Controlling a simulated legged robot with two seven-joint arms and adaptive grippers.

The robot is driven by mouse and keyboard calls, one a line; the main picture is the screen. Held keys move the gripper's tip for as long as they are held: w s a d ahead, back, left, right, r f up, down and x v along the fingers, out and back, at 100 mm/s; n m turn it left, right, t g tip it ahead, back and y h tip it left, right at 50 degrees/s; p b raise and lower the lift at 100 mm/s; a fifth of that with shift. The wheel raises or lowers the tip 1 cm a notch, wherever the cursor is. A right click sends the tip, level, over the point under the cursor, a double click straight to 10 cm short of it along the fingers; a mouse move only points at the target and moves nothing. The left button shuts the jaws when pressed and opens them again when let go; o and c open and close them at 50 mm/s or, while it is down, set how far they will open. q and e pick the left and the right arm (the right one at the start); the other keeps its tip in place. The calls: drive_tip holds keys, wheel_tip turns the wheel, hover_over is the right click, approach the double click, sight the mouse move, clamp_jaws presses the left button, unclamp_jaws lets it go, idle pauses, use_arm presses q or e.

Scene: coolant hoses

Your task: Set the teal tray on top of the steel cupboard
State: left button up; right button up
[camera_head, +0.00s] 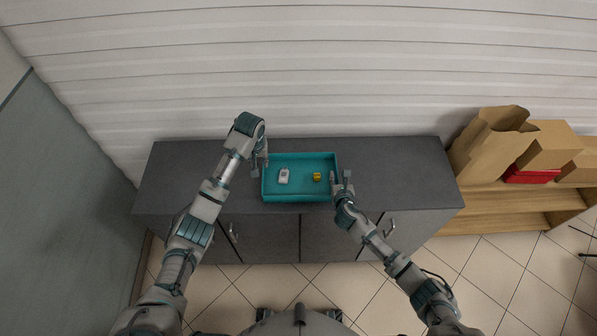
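The teal tray (300,197) lies over the dark grey top of the steel cupboard (400,165), near its front edge and around its middle. It holds a small white item (283,176) and a small yellow item (317,177). My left gripper (260,165) is at the tray's left wall, and my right gripper (340,183) is at its right wall. The fingers are small and partly hidden by the tray walls and wrists, so I cannot tell if they are closed on the rims. I cannot tell whether the tray touches the top.
Cupboard top is clear on both sides of the tray. A wooden shelf (490,222) stands at the right, with paper bags (490,140), a cardboard box (550,145) and a red item (530,176). A white slatted wall is behind. A grey panel (60,200) stands at the left.

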drive_tip(key=v, duration=1)
